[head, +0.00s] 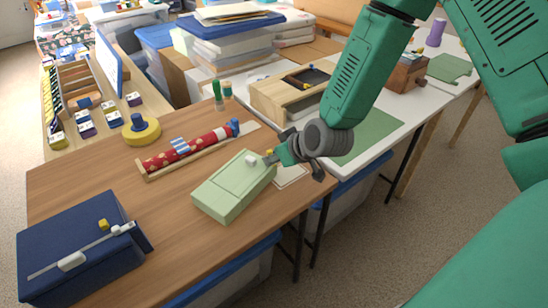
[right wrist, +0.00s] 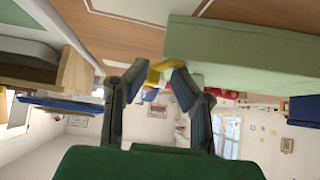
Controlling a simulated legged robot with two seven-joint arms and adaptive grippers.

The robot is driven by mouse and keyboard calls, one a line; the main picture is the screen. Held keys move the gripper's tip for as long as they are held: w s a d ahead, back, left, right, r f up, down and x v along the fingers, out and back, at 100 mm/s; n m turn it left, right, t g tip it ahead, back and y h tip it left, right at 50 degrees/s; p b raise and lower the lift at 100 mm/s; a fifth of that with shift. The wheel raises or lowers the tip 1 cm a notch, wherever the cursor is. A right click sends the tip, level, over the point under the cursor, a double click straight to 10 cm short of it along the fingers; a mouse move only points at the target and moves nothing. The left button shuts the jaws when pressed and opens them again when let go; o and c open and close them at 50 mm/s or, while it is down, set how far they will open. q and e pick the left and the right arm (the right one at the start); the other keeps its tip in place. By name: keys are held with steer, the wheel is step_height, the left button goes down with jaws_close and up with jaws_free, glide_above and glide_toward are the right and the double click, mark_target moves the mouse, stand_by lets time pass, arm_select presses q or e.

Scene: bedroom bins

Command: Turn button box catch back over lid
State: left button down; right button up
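The button box is a pale green box (head: 235,187) with a flat lid, lying on the wooden table; a small white piece (head: 251,160) sits on its lid. A small yellow catch (right wrist: 157,72) shows at the box's edge in the right wrist view, where the green box (right wrist: 240,55) fills the upper right. My right gripper (head: 273,158) is at the box's far right end. In the wrist view its fingers (right wrist: 155,85) stand apart, with the yellow catch between them, close to the right fingertip. I cannot tell whether they touch. My left gripper is out of view.
A dark blue box (head: 80,250) stands at the table's front left. A red patterned roll (head: 185,150) lies in a wooden holder behind the green box, beside a yellow ring (head: 141,131). A white table (head: 385,150) with a wooden tray (head: 290,95) stands at the right.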

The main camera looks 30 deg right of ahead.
steer(key=shift+a, duration=0.5)
steer(key=shift+a+r, duration=0.1)
steer(key=shift+a, duration=0.2)
steer(key=c, duration=0.4)
steer(key=shift+a+r, duration=0.1)
steer(key=shift+a, duration=0.05)
jaws_close()
steer(key=shift+d+n+p, duration=0.4)
steer(key=shift+d, duration=0.2)
steer(key=shift+d+n+y, duration=0.1)
steer(key=shift+n+y, duration=0.3)
steer(key=shift+y, duration=0.1)
steer(key=shift+a, duration=0.45)
steer(key=shift+o, duration=2)
jaws_free()
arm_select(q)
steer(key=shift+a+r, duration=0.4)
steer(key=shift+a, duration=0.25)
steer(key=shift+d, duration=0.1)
